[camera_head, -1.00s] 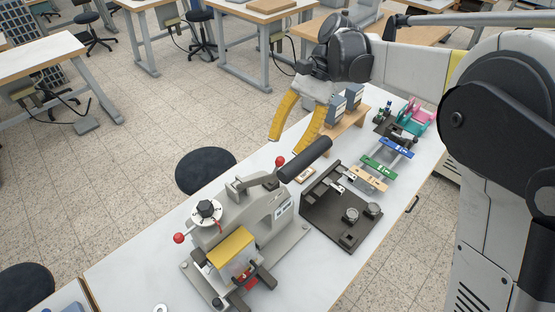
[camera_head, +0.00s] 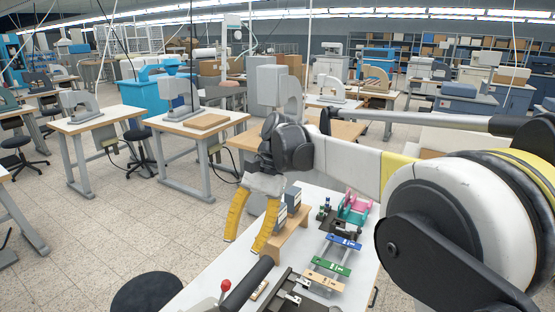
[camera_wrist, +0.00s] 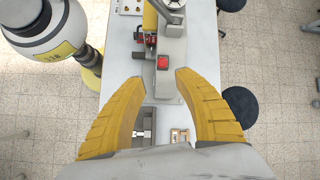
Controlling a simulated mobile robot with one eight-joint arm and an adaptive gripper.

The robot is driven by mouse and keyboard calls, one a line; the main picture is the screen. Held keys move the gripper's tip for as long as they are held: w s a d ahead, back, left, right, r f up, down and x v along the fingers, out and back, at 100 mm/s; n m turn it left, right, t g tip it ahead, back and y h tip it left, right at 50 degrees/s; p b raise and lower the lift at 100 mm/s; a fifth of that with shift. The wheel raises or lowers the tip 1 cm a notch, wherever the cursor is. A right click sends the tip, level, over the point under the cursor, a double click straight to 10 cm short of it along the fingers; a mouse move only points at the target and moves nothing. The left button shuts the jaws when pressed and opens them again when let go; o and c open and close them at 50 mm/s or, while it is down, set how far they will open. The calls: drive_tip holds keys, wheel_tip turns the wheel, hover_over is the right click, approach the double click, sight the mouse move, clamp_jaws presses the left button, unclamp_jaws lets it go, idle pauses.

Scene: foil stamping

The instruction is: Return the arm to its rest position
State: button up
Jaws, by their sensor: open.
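My gripper (camera_head: 246,247) has yellow fingers spread apart, with nothing between them in the head view. It hangs above the left edge of the white worktable (camera_head: 196,289), left of a small wooden stand (camera_head: 289,238). In the wrist view my gripper (camera_wrist: 163,80) is also open, above the stamping press (camera_wrist: 172,55) with its red button. The fingertips look clear of the press, though the height gap is hard to judge. In the head view only the press's black lever handle (camera_head: 247,284) and red knob show at the bottom.
A rack with blue, green and tan bars (camera_head: 329,267) and a pink and teal holder (camera_head: 355,207) stand on the table. A black stool (camera_head: 146,293) is at its left. Other workbenches (camera_head: 190,137) stand behind, with open floor between.

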drive_tip(key=s+d+f+n+t+h+b, duration=0.1)
drive_tip(key=s+d+f+t+b, duration=0.2)
drive_tip(key=d, duration=0.6)
drive_tip(key=s+d+f+n+t+h+b, duration=0.1)
drive_tip(key=s+d+f+t+b, duration=0.2)
drive_tip(key=s+d+f+t, duration=0.3)
drive_tip(key=s+d+f+t+h+b, duration=0.1)
drive_tip(key=s+d+f+t, duration=0.3)
drive_tip(key=d, duration=1)
drive_tip(key=shift+s+f+n+h+b, duration=0.35)
drive_tip(key=shift+s+f+b, duration=0.2)
drive_tip(key=shift+f+b, duration=0.3)
drive_tip(key=shift+o, duration=0.5)
drive_tip(key=shift+r, duration=0.1)
